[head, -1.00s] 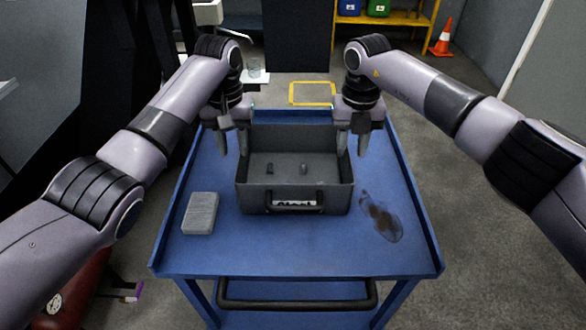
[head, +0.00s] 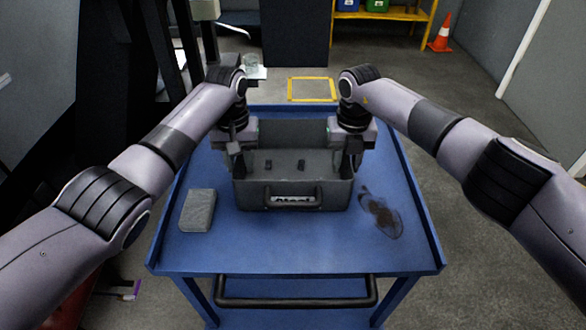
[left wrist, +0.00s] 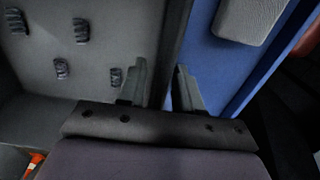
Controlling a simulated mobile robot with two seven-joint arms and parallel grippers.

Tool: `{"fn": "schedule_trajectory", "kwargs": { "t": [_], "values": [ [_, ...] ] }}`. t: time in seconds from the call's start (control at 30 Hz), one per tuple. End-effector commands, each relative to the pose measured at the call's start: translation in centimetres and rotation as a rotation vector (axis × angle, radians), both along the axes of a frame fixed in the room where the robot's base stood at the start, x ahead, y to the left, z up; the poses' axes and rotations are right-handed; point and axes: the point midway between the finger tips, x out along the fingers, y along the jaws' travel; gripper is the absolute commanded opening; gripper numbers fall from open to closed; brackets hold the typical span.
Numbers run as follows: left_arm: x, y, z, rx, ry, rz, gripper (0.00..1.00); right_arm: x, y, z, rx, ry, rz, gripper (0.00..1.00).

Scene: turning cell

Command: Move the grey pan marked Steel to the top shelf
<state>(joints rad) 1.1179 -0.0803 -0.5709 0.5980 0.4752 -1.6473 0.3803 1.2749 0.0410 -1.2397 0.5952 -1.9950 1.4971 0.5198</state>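The grey pan (head: 240,193) stands on the blue cart top; its front label reads Steel, partly covered by a dark handle (head: 293,190). Several small dark pieces lie in it, also visible in the left wrist view. My left gripper (head: 236,160) is at the pan's left wall. In the left wrist view its fingers (left wrist: 161,88) are apart, one inside the pan and one outside, with the wall (left wrist: 176,45) between them. My right gripper (head: 348,160) is at the right wall; its fingers look apart, partly hidden by the pan. No shelf is clearly identifiable as the top shelf.
A grey block (head: 198,210) lies left of the pan on the cart (head: 270,245). Behind are a yellow floor square (head: 312,80), a yellow rack (head: 400,16) with bins, and an orange cone (head: 442,35).

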Motion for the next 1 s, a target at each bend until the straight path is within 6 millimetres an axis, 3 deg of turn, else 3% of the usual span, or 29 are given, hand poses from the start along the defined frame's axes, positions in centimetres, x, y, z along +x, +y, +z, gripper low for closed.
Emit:
{"fn": "schedule_trajectory", "kwargs": {
  "t": [0.4,0.43,0.5,0.53,1.0],
  "values": [
    [-0.01,-0.01,-0.92,0.0,0.0,-0.001,0.34,0.01,-0.05,-0.91,-0.001,-0.001,-0.001,0.34],
    [-0.01,-0.01,-0.92,0.0,0.0,-0.001,0.28,0.0,-0.05,-0.91,-0.001,-0.001,0.0,0.28],
    [-0.01,-0.02,-0.91,0.0,0.0,-0.001,0.05,0.0,-0.05,-0.91,-0.001,0.0,0.0,0.05],
    [-0.01,-0.01,-0.91,0.0,0.0,-0.001,0.0,0.0,-0.05,-0.91,-0.001,0.0,0.0,0.0],
    [0.02,-0.02,-0.5,0.0,-0.002,-0.001,0.0,0.02,-0.04,-0.51,-0.001,-0.001,0.0,0.0]
  ]
}}
